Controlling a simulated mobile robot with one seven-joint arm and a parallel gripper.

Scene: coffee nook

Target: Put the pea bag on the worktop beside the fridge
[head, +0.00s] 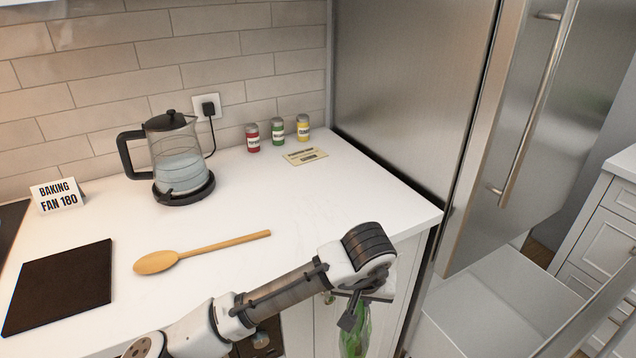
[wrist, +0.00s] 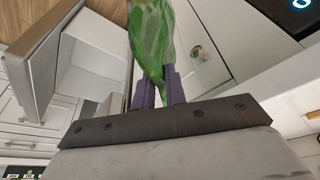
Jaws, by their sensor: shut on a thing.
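The pea bag (head: 355,332) is a green, partly clear bag hanging below my gripper (head: 358,300) in the head view, in front of the worktop's front edge near its right corner. In the wrist view my gripper (wrist: 158,92) is shut on the green bag (wrist: 150,40), with the dark fingers on either side of its narrow end. My arm hides part of the bag in the head view. The white worktop (head: 300,205) lies behind my gripper. The steel fridge (head: 410,90) stands right of the worktop.
A wooden spoon (head: 205,250), a dark board (head: 60,285), a kettle (head: 178,165), a sign (head: 57,195), several spice jars (head: 278,132) and a card (head: 305,156) are on the worktop. Its right part near the fridge is clear. The fridge's lower drawer (head: 480,310) stands open.

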